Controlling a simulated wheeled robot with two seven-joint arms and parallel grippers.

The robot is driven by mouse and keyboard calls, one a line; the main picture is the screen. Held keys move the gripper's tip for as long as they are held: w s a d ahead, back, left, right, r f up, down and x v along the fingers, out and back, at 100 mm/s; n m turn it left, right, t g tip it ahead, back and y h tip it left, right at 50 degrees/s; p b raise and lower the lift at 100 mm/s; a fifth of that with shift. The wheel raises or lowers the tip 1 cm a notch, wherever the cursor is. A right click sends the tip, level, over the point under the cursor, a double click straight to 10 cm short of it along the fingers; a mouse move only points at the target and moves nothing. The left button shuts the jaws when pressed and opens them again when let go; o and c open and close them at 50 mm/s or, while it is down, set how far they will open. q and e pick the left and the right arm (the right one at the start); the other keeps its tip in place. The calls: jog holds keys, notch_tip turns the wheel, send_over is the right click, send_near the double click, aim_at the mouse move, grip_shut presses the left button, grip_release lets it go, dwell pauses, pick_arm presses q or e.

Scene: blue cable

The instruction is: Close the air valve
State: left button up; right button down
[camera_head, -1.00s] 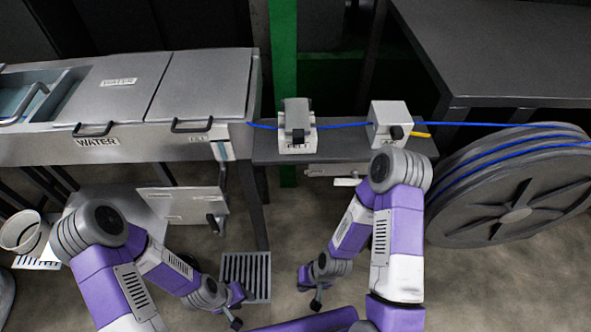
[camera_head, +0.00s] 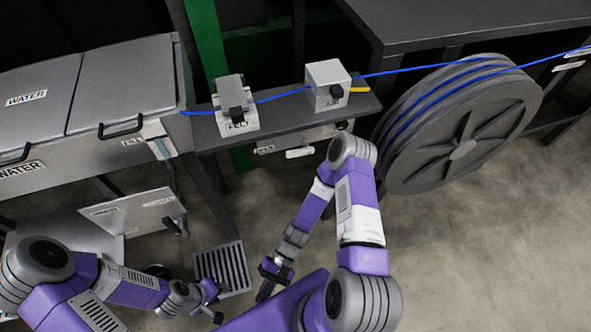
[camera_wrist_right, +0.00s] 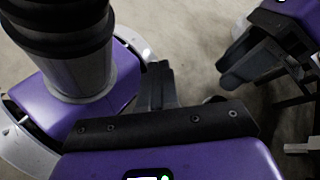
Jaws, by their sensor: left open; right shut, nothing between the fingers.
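My right gripper (camera_head: 265,291) is shut and empty, low in front of the shelf and well apart from the box. My left gripper (camera_head: 215,304) is open and empty, low near the floor grate. Dark shut fingers (camera_wrist_right: 156,86) show in the right wrist view; the air box does not appear there.
A felt box (camera_head: 235,112) stands left of the air box, with a blue cable (camera_head: 282,96) running through to a large grey reel (camera_head: 460,125) at right. A water tank (camera_head: 115,85) is at left. A floor grate (camera_head: 222,268) lies below. Floor at lower right is clear.

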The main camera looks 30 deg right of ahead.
jog(key=w+a+r+m+t+y+b, duration=0.2)
jog(key=w+a+r+m+t+y, duration=0.1)
jog(key=w+m+t+y, duration=0.25)
jog(key=w+d+r+m+t+y+b, duration=0.2)
jog(key=w+d+m+t+y, duration=0.3)
jog(key=w+m+t, duration=0.45)
jog(key=w+d+f+m+t+h+b, duration=0.1)
jog(key=w+d+f+m+t+h, duration=0.1)
jog(key=d+m+t+h, duration=0.6)
jog(key=w+d+f+m+t+h+b, duration=0.1)
jog(key=w+d+m+t+h, duration=0.2)
jog(key=h, duration=1.9)
jog(key=d+m+t, duration=0.5)
jog(key=d+m, duration=0.4)
jog(key=d, duration=0.2)
jog(key=shift+w+d+f, duration=0.15)
jog(key=shift+w+f, duration=0.05)
jog(key=shift+f, duration=0.15)
jog(key=w+d+r+b, duration=0.2)
jog(key=w+r, duration=0.4)
jog(key=r, duration=0.5)
jog(key=shift+w+d, duration=0.2)
jog(key=shift+w, duration=0.15)
